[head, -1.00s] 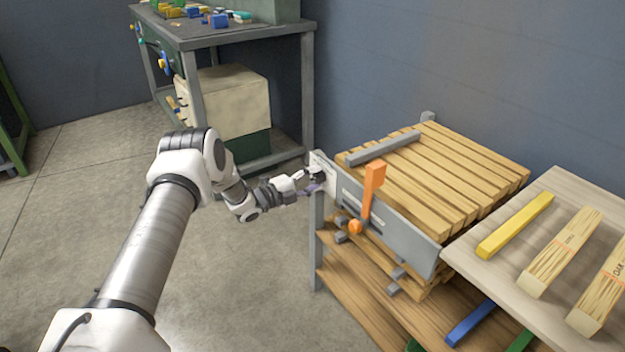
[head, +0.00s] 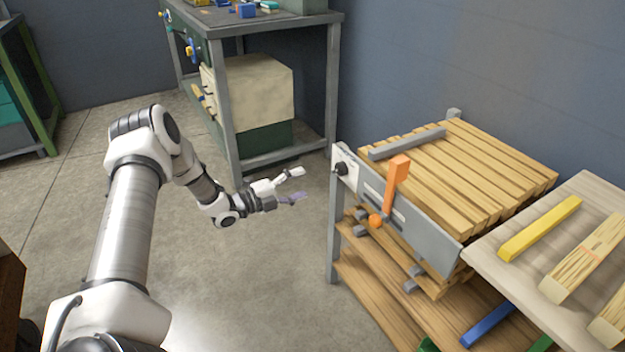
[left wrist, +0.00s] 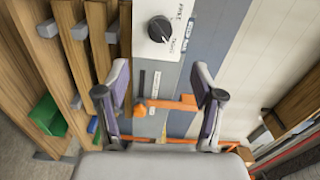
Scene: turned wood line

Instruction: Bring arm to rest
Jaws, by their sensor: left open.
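My left gripper (head: 296,185) is open and empty in the head view, in the air left of the slatted wooden bench. It shows a clear gap to the white plate with a black knob (head: 341,168) on the bench's left end. In the left wrist view the open fingers (left wrist: 160,100) point toward the panel, with the black knob (left wrist: 160,29) above and between them. An orange lever (head: 396,185) with an orange ball at its lower end stands on the grey front panel. My right gripper is not in view.
Wooden slats (head: 470,180) lie on the bench under a grey bar (head: 407,144). A board (head: 490,262) with a yellow bar and wood blocks is at the right. A grey shelf unit (head: 330,90) stands behind. The floor (head: 240,290) around my left arm is clear.

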